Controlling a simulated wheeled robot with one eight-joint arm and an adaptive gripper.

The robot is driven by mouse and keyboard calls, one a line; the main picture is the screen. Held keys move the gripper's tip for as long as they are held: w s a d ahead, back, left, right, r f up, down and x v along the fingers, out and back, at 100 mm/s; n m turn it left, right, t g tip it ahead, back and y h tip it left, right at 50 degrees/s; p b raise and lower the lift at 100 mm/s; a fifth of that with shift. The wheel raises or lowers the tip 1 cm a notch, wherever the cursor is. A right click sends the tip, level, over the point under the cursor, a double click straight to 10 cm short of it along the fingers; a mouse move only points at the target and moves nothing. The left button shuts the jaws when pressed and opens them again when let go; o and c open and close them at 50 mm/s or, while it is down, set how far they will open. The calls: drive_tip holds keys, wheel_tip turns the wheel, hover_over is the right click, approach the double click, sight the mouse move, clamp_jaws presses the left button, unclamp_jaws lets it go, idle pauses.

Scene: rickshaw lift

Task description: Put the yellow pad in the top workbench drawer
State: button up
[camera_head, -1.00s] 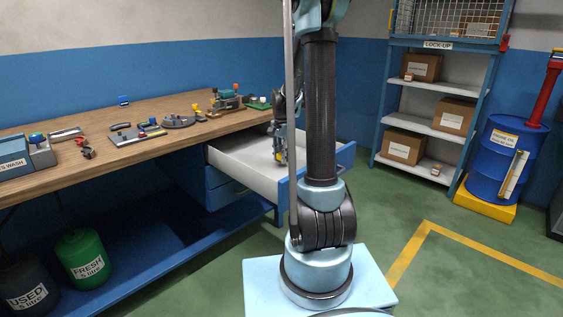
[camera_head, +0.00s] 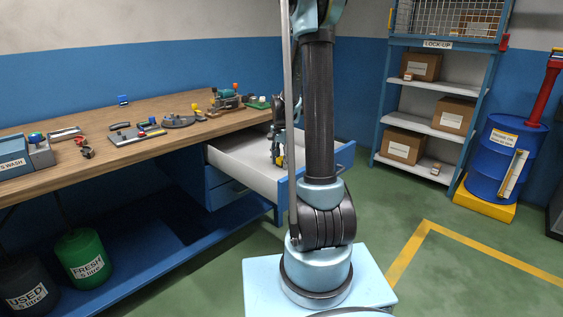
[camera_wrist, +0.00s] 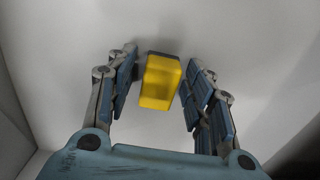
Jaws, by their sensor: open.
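The top workbench drawer (camera_head: 240,165) is pulled out, with a pale interior and a blue front; its pale inside also fills the wrist view (camera_wrist: 250,60). My gripper (camera_head: 279,160) is inside or just over the drawer, partly hidden by my arm. In the wrist view my gripper (camera_wrist: 160,92) is open, with its two blue-padded fingers apart. The yellow pad (camera_wrist: 162,82), a yellow block with a dark end, is between the fingers with a gap on each side. I cannot tell for sure whether it rests on the drawer floor.
The wooden workbench top (camera_head: 180,102) holds several tools and a green machine (camera_head: 226,98). A closed blue drawer (camera_head: 225,192) is below the open one. A shelf with boxes (camera_head: 432,120) and a blue drum (camera_head: 500,155) stand at right.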

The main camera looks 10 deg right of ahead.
sight(281, 158)
drive_tip(key=shift+r, duration=0.1)
wheel_tip(281, 158, up, 12)
idle(0.5)
